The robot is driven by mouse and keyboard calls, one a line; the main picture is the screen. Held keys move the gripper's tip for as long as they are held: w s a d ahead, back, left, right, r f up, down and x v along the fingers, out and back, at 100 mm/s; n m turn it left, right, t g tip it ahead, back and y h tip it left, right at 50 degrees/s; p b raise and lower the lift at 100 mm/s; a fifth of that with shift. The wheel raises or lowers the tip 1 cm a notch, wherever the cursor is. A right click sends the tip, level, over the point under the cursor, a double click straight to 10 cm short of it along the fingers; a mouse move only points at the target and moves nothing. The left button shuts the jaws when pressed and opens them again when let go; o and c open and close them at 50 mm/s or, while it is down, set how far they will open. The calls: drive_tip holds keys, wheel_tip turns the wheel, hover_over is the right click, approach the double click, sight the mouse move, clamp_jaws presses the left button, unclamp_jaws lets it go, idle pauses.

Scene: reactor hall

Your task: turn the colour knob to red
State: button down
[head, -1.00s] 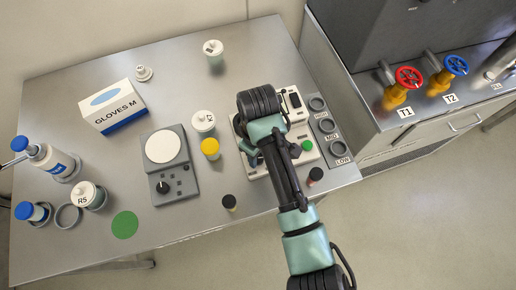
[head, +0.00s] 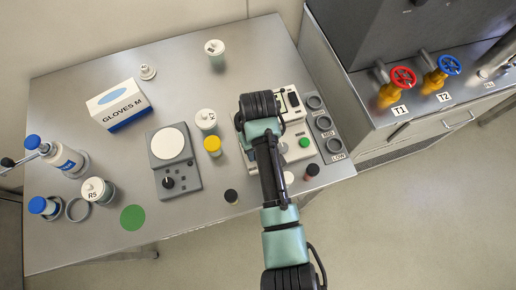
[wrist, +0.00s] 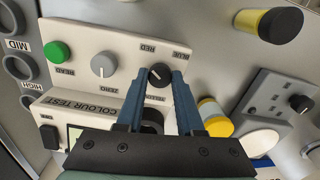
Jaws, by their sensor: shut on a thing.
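The colour knob (wrist: 159,75) is a small black dial with a white mark on the white COLOUR TEST panel (wrist: 125,58). In the wrist view its mark points up and left, roughly toward the RED label (wrist: 148,48). The BLUE label (wrist: 182,54) is to its upper right, and a third label below is partly hidden by a finger. My gripper (wrist: 159,79) has its two blue fingers on either side of the knob, shut on it. In the head view the panel (head: 297,155) is partly covered by my arm, which hides the knob.
A grey knob (wrist: 103,65) and a green button (wrist: 57,53) share the panel. A yellow-capped bottle (head: 212,145) and a black-capped vial (head: 231,196) stand to its left. Ring holders (head: 323,122) line its right side.

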drive_tip(key=c, duration=0.5)
unclamp_jaws()
drive_tip(key=shift+c, duration=0.2)
drive_tip(key=shift+r, duration=0.1)
wheel_tip(320, 180, up, 13)
drive_tip(key=p, duration=0.2)
